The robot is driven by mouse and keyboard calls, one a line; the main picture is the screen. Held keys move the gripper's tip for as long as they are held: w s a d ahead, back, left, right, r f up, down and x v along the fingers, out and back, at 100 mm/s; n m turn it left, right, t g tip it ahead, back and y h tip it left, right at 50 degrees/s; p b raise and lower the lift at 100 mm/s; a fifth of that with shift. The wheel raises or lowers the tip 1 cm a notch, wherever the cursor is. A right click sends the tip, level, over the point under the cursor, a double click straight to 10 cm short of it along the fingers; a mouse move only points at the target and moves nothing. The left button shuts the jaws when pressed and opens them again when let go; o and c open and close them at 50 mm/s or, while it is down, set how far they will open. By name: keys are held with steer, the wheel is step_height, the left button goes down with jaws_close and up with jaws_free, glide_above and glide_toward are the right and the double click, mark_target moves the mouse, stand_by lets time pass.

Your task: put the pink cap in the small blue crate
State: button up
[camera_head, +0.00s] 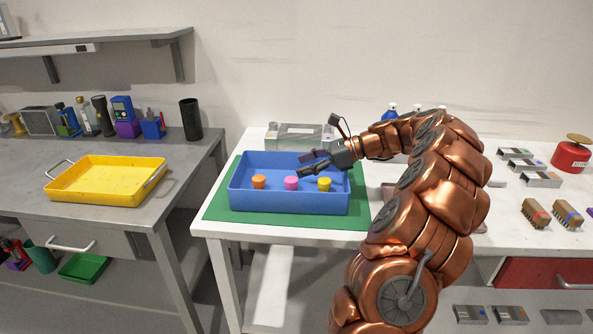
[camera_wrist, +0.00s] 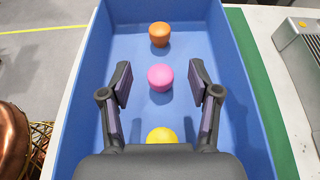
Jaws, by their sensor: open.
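The pink cap (camera_head: 291,183) lies on the floor of the blue crate (camera_head: 290,202), between an orange cap (camera_head: 259,182) and a yellow cap (camera_head: 324,184). In the wrist view the pink cap (camera_wrist: 160,77) shows ahead, between the lines of my fingers. My gripper (camera_head: 309,163) is open and empty over the crate. In the wrist view my gripper's fingertips (camera_wrist: 160,83) stand apart on either side of the pink cap. I cannot tell how high they are above it. The yellow cap (camera_wrist: 161,136) is partly hidden by my gripper's body.
The crate stands on a green mat (camera_head: 216,206) on the white table (camera_head: 243,150). A grey metal box (camera_head: 300,136) stands behind it. A yellow tray (camera_head: 107,181) lies on the grey bench at left. Brushes (camera_head: 535,213) and a red canister (camera_head: 571,156) are at right.

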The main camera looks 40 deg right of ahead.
steer(key=v, duration=0.9)
steer(key=shift+a+r, duration=0.1)
steer(key=a+n+g, duration=0.1)
steer(key=a+n, duration=0.1)
steer(key=a, duration=0.3)
steer(key=a+r+n+g, duration=0.1)
steer(key=a+n+g, duration=0.1)
steer(key=a, duration=0.4)
steer(key=w+a+n+g, duration=0.1)
steer(key=a+n, duration=0.1)
steer(key=a, duration=0.3)
steer(key=shift+a+r, duration=0.2)
steer(key=shift+a, duration=0.1)
steer(key=s+a+f+n+g+h, duration=0.25)
steer(key=s+a+n, duration=0.3)
steer(key=a, duration=0.35)
steer(key=s+a+f+n+g+h, duration=0.1)
steer(key=s+a+f+n+g, duration=0.2)
steer(key=s+a, duration=0.45)
steer(key=s+f+n+g+h, duration=0.1)
steer(key=s+f+n+h, duration=0.2)
steer(key=s, duration=0.6)
steer(key=s+f+n+h, duration=0.4)
steer(key=s+n, duration=0.4)
steer(key=s, duration=0.2)
steer(key=shift+s+f+g, duration=0.15)
steer(key=shift+f+g, duration=0.2)
steer(key=shift+f, duration=0.3)
